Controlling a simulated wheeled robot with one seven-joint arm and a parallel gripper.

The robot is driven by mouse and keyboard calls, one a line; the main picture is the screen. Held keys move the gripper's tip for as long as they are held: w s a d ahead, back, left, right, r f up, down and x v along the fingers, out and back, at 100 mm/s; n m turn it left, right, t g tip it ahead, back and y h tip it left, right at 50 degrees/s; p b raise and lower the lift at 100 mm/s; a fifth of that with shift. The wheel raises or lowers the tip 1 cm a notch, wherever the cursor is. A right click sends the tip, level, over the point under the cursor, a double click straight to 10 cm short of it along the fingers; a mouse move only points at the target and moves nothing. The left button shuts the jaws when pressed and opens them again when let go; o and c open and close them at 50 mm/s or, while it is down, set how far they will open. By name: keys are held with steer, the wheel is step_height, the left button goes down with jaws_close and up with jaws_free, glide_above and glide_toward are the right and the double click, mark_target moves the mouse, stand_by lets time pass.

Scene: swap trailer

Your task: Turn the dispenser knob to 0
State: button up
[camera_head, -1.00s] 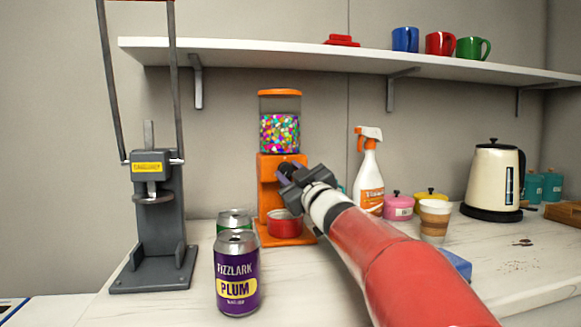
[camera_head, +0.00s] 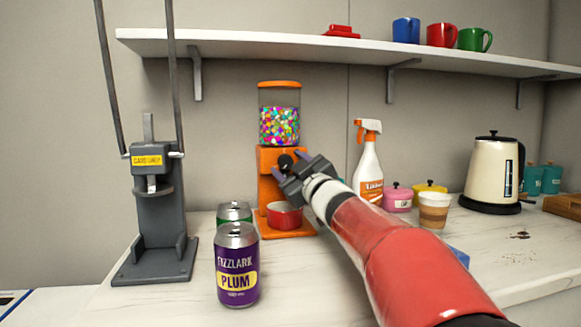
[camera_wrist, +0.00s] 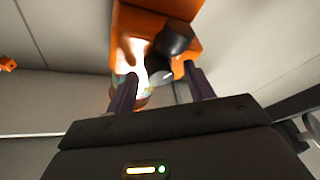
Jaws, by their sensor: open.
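The orange candy dispenser (camera_head: 266,190) stands on the counter with a clear jar of colourful candy (camera_head: 279,125) on top. Its dark round knob (camera_head: 285,161) is on the orange front; in the wrist view the knob (camera_wrist: 170,45) shows just beyond and between the fingers. No number on the knob can be read. My gripper (camera_head: 289,171) is open in front of the dispenser, its fingers close to the knob. In the wrist view the two purple-grey fingers of my gripper (camera_wrist: 160,90) are apart with nothing held between them. I cannot tell whether they touch the knob.
A red bowl (camera_head: 284,215) sits at the dispenser's base. A purple can (camera_head: 237,270) and a green can (camera_head: 234,212) stand in front left, a grey press (camera_head: 158,215) further left. A spray bottle (camera_head: 368,165) stands to the right. A shelf (camera_head: 300,50) runs above.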

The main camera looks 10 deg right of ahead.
steer(key=b+v, duration=0.1)
steer(key=v, duration=0.6)
steer(key=shift+s, duration=0.4)
steer(key=shift+d+f, duration=0.1)
steer(key=shift+d, duration=0.1)
steer(key=shift+c, duration=0.2)
